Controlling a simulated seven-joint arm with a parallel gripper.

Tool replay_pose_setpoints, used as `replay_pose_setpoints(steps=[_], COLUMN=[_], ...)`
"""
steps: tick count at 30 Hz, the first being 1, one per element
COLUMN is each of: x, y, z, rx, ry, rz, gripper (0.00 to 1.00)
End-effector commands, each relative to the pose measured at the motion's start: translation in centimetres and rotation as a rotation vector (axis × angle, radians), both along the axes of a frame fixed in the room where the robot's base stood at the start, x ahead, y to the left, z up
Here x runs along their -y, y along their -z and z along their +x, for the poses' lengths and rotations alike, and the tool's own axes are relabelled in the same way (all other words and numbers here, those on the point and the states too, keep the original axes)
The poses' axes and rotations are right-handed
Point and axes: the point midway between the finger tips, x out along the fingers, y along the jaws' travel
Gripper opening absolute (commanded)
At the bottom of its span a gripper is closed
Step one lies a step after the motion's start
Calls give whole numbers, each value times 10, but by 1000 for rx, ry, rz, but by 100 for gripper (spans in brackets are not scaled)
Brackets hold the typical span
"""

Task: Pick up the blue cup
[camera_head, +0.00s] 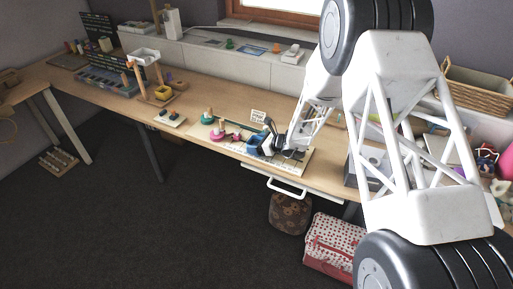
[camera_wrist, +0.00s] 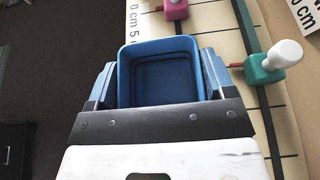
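The blue cup (camera_wrist: 160,84) is square and hollow, and I look down into its open top in the wrist view. It also shows in the head view (camera_head: 254,144), on or just above the pale printed board (camera_head: 235,140). My gripper (camera_wrist: 160,72) has a finger on the left and right sides of the cup, very close to its walls. I cannot tell whether the fingers press on it. The palm hides the cup's near side. In the head view my gripper (camera_head: 270,135) is low over the board.
A green piece with a white knob (camera_wrist: 275,62) stands right of the cup, and a pink piece (camera_wrist: 175,9) beyond it. A wooden stand (camera_head: 150,80) is farther left on the desk (camera_head: 205,92). A wicker basket (camera_head: 475,88) is at right.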

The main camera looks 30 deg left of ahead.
Motion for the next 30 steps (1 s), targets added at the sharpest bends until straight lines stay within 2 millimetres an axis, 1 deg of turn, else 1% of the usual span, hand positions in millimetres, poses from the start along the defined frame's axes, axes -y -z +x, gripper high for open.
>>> replay_pose_setpoints(steps=[1, 4, 5, 17, 23, 28, 30], x=[0, 0, 0, 0, 0, 0, 6], y=[0, 0, 0, -4, -17, -36, -36], z=[0, 0, 0, 0, 0, 0, -7], rx=[0, 0, 0, 1, 1, 2, -2], ry=[0, 0, 0, 0, 0, 0, 1], rz=[0, 0, 0, 0, 0, 1, -1], gripper=[68, 52, 51, 51, 51, 51, 51])
